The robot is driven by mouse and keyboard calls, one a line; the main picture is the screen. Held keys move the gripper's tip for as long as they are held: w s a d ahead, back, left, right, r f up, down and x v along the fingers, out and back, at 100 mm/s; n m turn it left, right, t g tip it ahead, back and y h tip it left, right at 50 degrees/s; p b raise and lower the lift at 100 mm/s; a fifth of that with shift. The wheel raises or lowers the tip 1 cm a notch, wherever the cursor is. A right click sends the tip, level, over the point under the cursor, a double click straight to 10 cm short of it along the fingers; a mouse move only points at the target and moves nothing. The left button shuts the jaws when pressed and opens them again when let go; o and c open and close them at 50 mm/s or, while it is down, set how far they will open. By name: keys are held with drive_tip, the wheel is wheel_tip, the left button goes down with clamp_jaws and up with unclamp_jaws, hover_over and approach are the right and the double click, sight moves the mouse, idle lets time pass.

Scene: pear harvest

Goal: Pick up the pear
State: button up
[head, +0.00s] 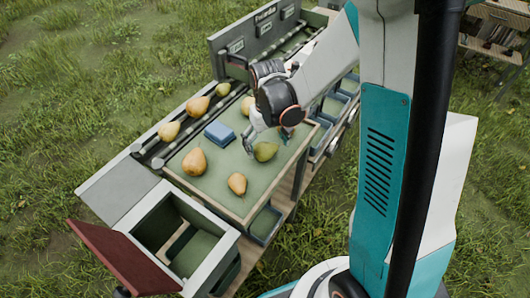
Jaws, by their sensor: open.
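Several pears show in the head view. On the green sorting surface lie a large orange-yellow pear (194,162), a smaller orange pear (237,184), a green pear (267,151) and a yellow pear (246,106) partly hidden by my arm. More pears (169,131) lie along the rail at the left edge. My gripper (252,143) is open, pointing down just left of and close to the green pear. Whether it touches that pear cannot be told. It holds nothing visible.
A blue box (219,134) lies among the pears. A bin with an open red lid (123,264) stands at the near end. A grey panel (255,38) rises at the far end. Small blue trays (331,108) line the right side. Grass surrounds the bench.

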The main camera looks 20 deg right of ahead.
sight(267, 144)
wheel_tip(267, 144, down, 3)
drive_tip(key=shift+w+f+b, duration=0.1)
drive_tip(key=shift+b, duration=0.3)
drive_tip(key=c, duration=1.3)
drive_tip(key=shift+o, duration=0.2)
